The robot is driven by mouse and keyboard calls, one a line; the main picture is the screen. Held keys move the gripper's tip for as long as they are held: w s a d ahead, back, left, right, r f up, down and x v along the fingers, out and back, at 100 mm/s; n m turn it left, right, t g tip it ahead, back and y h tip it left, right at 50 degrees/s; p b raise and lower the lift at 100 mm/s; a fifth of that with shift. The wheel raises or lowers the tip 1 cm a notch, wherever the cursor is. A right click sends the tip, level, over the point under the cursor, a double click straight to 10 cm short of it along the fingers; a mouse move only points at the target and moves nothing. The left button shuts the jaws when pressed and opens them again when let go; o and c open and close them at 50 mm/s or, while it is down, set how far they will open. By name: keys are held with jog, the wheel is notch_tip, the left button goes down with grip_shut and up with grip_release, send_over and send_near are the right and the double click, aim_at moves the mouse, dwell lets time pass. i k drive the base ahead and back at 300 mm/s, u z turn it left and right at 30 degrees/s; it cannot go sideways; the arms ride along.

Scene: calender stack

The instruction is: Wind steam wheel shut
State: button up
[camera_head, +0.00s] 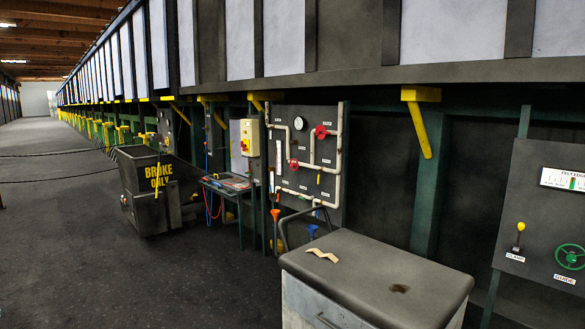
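A dark panel (283,150) with white pipes stands at mid-distance, right of the picture's centre. It carries two red wheels, an upper one (321,131) at the right and a lower one (294,164) at the left. Small labels sit near them but are too small to read, so I cannot tell which is the steam wheel. How far either wheel is turned cannot be seen. A round white gauge (298,123) is at the panel's top. A green wheel (570,257) is on another panel at the far right, labelled "GUIDE". My gripper is not in view.
A grey cart (375,270) with a dark top stands in front, below and right of the pipe panel. A small table (228,184) and a "BROKE ONLY" bin (150,190) stand left of the panel. Open dark floor (90,240) lies to the left. Yellow brackets (420,95) jut out overhead.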

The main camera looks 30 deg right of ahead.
aim_at(294, 165)
jog(key=z, duration=0.05)
jog(key=i, duration=3.35)
jog(key=z, duration=0.35)
jog(key=i, duration=0.8)
jog(key=z, duration=0.35)
jog(key=i, duration=1.3)
jog(key=z, duration=0.2)
